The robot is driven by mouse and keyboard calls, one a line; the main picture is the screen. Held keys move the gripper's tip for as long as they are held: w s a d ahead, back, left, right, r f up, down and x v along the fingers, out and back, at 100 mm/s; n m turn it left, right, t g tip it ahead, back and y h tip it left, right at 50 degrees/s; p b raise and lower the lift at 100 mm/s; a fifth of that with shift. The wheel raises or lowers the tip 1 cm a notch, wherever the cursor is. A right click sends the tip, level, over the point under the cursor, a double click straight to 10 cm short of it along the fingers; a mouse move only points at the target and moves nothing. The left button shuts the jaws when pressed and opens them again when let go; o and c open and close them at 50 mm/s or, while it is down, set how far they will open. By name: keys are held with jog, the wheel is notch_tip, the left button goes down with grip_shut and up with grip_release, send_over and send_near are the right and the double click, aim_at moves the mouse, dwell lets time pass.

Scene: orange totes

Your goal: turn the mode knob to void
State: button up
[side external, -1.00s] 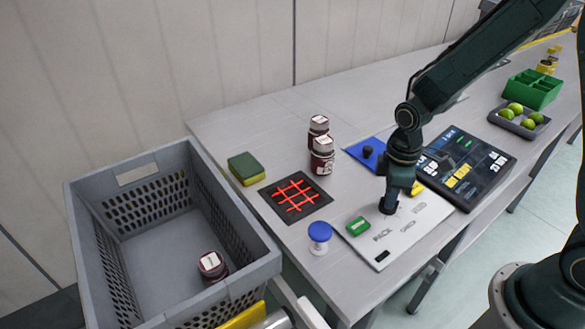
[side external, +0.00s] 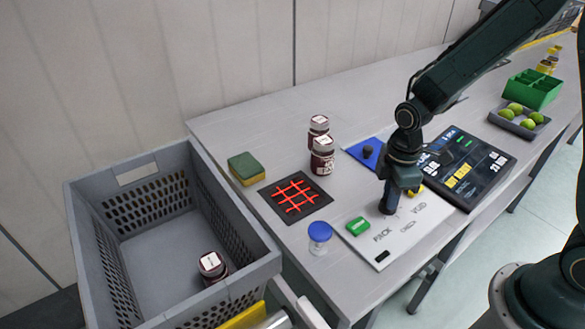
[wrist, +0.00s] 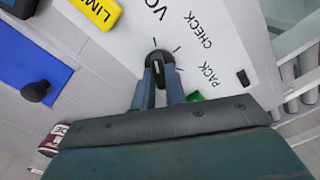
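The mode knob (wrist: 158,58) is black with a white line, on a white panel (side external: 428,222). In the wrist view the line runs roughly up the picture, toward the partly cut-off VOID label (wrist: 155,8). The CHECK label (wrist: 196,29) and PACK label (wrist: 208,74) are to its right. My gripper (wrist: 159,74) has its two fingers on either side of the knob, apparently closed against it. In the side view my gripper (side external: 387,209) points down at the panel and hides the knob.
A green block (side external: 358,226) and a yellow LIMIT block (wrist: 97,10) are on the panel. A blue plate with a black knob (side external: 366,152), a dark screen (side external: 467,166) and a blue-topped button (side external: 319,236) are nearby. Bottles (side external: 322,157) stand behind. A grey crate (side external: 150,170) is left.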

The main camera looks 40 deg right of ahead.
jog(key=o, duration=0.4)
jog(key=shift+o, duration=0.2)
jog(key=shift+r, duration=0.1)
notch_tip(320, 180, up, 14)
dwell(0.6)
jog(key=s+r+m+t, duration=0.2)
jog(key=s+r+m, duration=0.2)
jog(key=s+m, duration=0.2)
jog(key=s+d+r+m+t, duration=0.1)
jog(key=s+r+m+t, duration=0.2)
jog(key=s+m, duration=0.3)
jog(key=s+r, duration=0.1)
jog(key=s, duration=0.2)
jog(key=shift+s+r+t, duration=0.3)
jog(key=shift+s, duration=0.1)
